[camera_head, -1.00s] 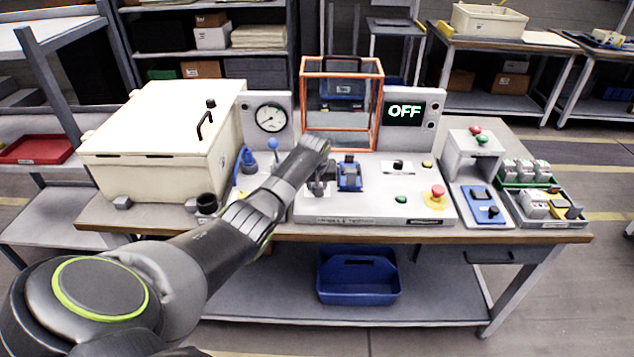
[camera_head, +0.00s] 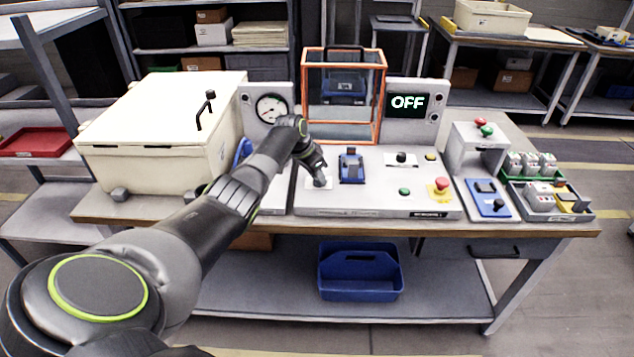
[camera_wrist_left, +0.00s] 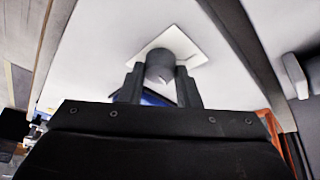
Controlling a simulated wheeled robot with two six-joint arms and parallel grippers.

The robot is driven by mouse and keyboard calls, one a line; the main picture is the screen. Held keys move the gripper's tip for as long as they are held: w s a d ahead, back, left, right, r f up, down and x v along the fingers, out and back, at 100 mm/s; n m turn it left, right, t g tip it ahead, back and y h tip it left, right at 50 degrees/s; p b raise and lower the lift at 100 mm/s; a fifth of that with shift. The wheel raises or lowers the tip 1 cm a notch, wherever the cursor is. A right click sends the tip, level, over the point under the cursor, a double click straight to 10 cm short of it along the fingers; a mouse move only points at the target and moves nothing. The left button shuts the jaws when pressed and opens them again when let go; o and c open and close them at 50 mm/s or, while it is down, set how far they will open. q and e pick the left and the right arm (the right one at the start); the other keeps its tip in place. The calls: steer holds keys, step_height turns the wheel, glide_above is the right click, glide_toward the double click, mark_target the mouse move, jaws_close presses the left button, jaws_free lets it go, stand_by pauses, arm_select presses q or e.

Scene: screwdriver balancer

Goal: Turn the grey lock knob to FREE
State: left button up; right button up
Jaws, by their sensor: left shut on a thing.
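The grey lock knob (camera_wrist_left: 158,66) shows in the left wrist view, standing on a white square plate (camera_wrist_left: 185,42). My left gripper (camera_wrist_left: 159,86) has a finger on each side of the knob and is shut on it. In the head view my left gripper (camera_head: 321,180) points down at the left part of the light grey console (camera_head: 375,200). There the knob is mostly hidden by the gripper, and its white label plate (camera_head: 312,185) shows only at the edges. No FREE marking is readable. My right gripper is not in view.
A blue clamp-like fixture (camera_head: 351,168) stands just right of the gripper. An orange-framed clear box (camera_head: 378,100) and an OFF display (camera_head: 408,102) stand behind. A red mushroom button (camera_head: 441,184) is at the right. A large cream chest (camera_head: 150,125) stands left.

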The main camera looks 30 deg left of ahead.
arm_select(q)
steer(key=m+b, duration=0.2)
steer(key=b, duration=0.1)
steer(key=m+g+h+b, duration=0.1)
steer(key=m+b, duration=0.1)
steer(key=b, duration=0.1)
steer(key=shift+w+a+f+b, duration=0.1)
steer(key=shift+w+f+b, duration=0.1)
steer(key=shift+b, duration=0.1)
steer(key=shift+r+m+h+b, duration=0.2)
steer(key=shift+m+h+b, duration=0.2)
steer(key=shift+m+b, duration=0.45)
steer(key=shift+g, duration=0.3)
steer(key=o, duration=1)
steer(key=v, duration=1.7)
steer(key=shift+s+r, duration=0.1)
steer(key=shift+r, duration=0.15)
